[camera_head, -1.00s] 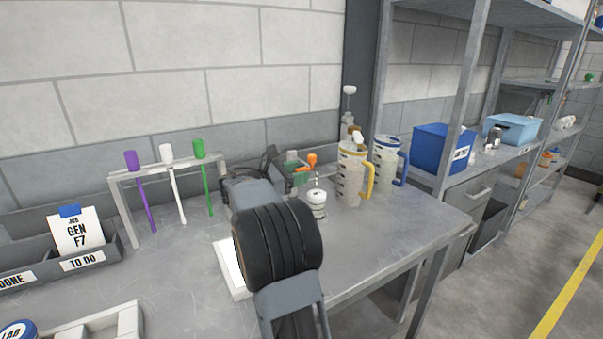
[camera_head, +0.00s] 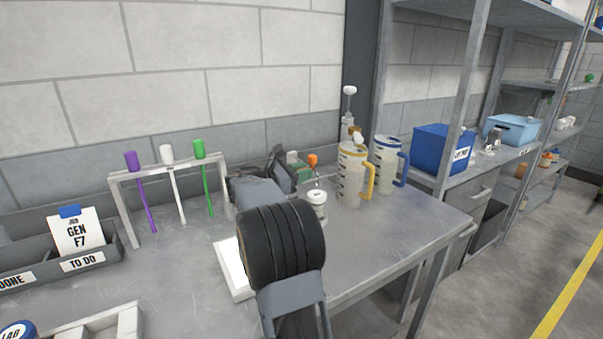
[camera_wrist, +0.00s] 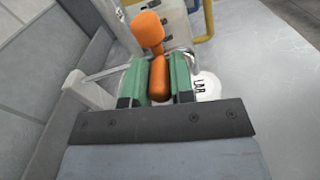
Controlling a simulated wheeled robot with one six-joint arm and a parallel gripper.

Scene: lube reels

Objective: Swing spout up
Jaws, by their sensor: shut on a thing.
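In the wrist view, my gripper (camera_wrist: 160,82) has its two green pads closed on an orange grip (camera_wrist: 160,76). A second orange piece, a rounded tip (camera_wrist: 148,30), stands just beyond the pads. I cannot tell which of these orange parts is the spout. In the head view, the orange tip (camera_head: 312,160) shows to the right of my gripper (camera_head: 294,164), which is partly hidden behind my own arm. A white lidded container (camera_head: 317,200) stands on the bench just below it, and its labelled lid (camera_wrist: 207,86) shows beside the right pad.
A yellow-handled jug (camera_head: 352,178) and a blue-handled jug (camera_head: 386,164) stand close on the right. A rack (camera_head: 128,180) with purple, white and green sticks is on the left. The bench front right (camera_head: 390,235) is clear.

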